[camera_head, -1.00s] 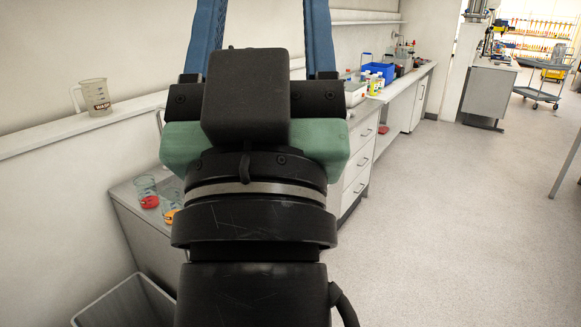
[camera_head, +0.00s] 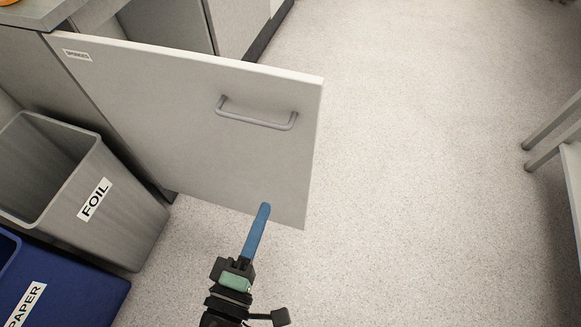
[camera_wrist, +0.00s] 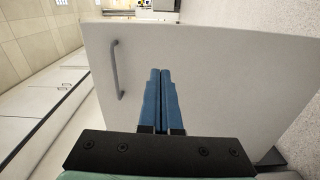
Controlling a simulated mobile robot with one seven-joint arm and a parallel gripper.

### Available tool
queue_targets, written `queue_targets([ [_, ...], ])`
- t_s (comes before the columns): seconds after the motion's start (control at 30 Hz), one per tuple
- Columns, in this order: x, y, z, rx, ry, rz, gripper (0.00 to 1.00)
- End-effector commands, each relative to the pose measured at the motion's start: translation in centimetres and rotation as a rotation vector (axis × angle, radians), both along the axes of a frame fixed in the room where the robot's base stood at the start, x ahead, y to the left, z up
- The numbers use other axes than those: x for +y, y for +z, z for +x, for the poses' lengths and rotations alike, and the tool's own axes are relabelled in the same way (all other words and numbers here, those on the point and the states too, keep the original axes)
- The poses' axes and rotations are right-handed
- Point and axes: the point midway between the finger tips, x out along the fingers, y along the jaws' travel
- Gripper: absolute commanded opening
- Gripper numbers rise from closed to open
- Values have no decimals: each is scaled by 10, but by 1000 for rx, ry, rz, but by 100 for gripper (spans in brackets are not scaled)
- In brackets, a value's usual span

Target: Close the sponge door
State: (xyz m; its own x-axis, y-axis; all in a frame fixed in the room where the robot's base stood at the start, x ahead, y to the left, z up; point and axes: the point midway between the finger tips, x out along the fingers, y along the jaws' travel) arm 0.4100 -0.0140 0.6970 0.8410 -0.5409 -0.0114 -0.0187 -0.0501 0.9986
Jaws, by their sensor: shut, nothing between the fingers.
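The sponge door (camera_head: 165,110) is a pale grey cabinet door standing wide open, swung out over the floor. A small label at its upper left seems to read "SPONGES". A grey bar handle (camera_head: 257,117) is on the face turned to the head camera. My gripper (camera_head: 265,207) is shut and empty, its blue fingertips near the door's lower free corner. In the wrist view the door (camera_wrist: 225,75) fills the picture beyond my gripper (camera_wrist: 160,72), with the handle (camera_wrist: 118,70) to its left. I cannot tell whether the fingertips touch the door.
A grey bin marked FOIL (camera_head: 130,200) and a blue bin marked PAPER (camera_head: 75,290) stand at the left, near the door's hinge side. A table leg frame (camera_head: 555,130) is at the right. The speckled floor (camera_head: 420,180) between is clear.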

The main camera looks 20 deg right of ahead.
Motion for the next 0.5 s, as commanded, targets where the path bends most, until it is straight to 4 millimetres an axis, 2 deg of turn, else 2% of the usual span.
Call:
queue_targets([
  [0.03, 2, -12, -6, 14, 5, -26, 0],
  [0.13, 2, -15, -8, 20, 9, -50, 0],
  [0.23, -3, -13, -2, 18, 7, -53, 0],
  [0.5, -31, -13, 43, 17, 4, -52, 0],
])
